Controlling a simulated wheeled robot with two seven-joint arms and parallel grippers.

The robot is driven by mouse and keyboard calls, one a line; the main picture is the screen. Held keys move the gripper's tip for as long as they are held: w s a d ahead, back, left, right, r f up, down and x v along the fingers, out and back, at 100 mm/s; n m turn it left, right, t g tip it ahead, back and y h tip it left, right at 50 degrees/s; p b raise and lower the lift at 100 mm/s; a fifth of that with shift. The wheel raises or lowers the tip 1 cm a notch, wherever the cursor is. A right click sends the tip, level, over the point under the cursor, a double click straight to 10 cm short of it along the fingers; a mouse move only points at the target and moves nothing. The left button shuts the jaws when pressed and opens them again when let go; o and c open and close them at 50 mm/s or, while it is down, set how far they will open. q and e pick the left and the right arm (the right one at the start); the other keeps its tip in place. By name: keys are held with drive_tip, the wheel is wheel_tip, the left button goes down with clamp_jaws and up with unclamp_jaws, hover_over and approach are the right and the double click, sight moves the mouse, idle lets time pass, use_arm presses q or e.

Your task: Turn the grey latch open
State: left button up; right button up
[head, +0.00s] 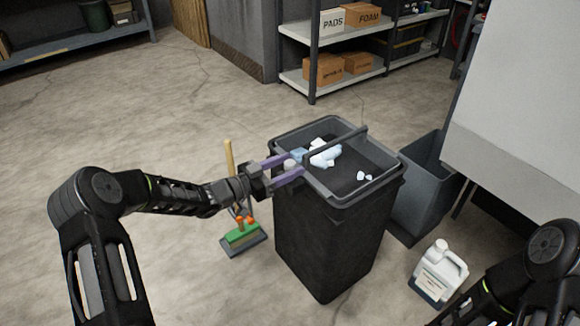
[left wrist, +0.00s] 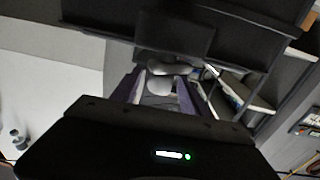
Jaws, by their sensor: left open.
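A pale grey rounded piece (head: 290,164), which may be the grey latch, shows at the left rim of a black bin (head: 325,240). My left gripper (head: 285,167) is open, its purple fingers on either side of this piece. In the left wrist view the left gripper (left wrist: 160,92) has the pale grey piece (left wrist: 158,88) between its fingers; contact cannot be told. Its turned position is not clear. Only links of my right arm show at the lower right; its gripper is out of view.
White and pale blue scraps (head: 325,155) lie in the bin's top, under a dark bar (head: 336,145). A grey bin (head: 425,185) and a white jug (head: 438,270) stand right. Shelves (head: 350,60) are behind. Left floor is clear.

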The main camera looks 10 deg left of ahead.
use_arm(q)
drive_tip(key=shift+w+d, duration=0.3)
drive_tip(key=shift+c, duration=0.4)
clamp_jaws()
